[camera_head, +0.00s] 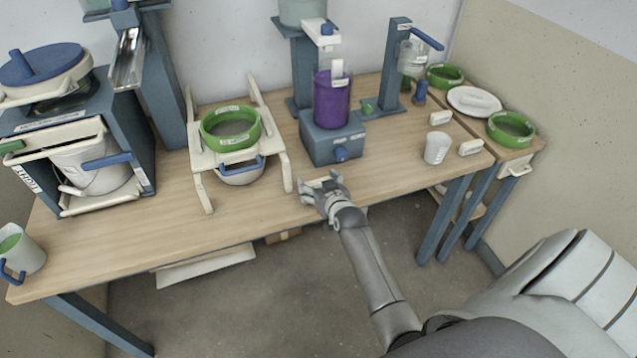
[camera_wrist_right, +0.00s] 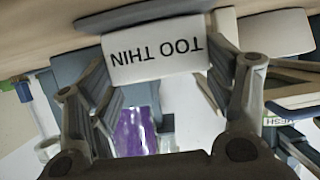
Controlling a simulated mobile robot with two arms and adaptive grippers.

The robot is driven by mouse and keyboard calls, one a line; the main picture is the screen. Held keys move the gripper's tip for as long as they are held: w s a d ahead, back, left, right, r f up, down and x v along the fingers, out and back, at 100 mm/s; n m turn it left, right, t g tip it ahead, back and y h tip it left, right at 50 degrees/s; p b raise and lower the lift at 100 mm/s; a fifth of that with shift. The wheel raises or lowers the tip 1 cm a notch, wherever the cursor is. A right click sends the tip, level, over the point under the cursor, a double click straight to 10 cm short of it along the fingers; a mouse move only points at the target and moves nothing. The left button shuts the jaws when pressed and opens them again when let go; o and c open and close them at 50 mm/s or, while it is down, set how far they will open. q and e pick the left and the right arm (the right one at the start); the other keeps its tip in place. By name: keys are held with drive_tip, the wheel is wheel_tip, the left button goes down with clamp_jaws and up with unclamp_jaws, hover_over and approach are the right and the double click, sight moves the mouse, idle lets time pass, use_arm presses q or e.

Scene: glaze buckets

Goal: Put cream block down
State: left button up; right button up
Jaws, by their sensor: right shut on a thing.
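The cream block (camera_wrist_right: 155,48) is marked "TOO THIN", which reads upside down in the right wrist view. My right gripper (camera_wrist_right: 160,75) has a finger on each side of it and is shut on it. In the head view my right gripper (camera_head: 322,186) is low at the table's front edge, in front of the blue box under the purple bucket. The block is hard to make out there among the fingers. A dark strip lies along the block's edge by the wooden surface in the wrist view; I cannot tell whether they touch. My left gripper is not in view.
The purple bucket (camera_head: 332,98) stands on the blue box (camera_head: 333,138). A cream rack (camera_head: 201,162) with a green-rimmed sieve (camera_head: 230,128) is to the left. A white cup (camera_head: 437,148) and a small cream block (camera_head: 470,147) are to the right. Bare wood (camera_head: 390,168) lies between gripper and cup.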

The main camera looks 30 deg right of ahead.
drive_tip(key=shift+f, duration=0.2)
drive_tip(key=o, duration=1)
drive_tip(key=shift+r, duration=0.2)
drive_tip(key=v, duration=1.2)
drive_tip(key=shift+s, duration=0.1)
drive_tip(key=shift+f, duration=0.1)
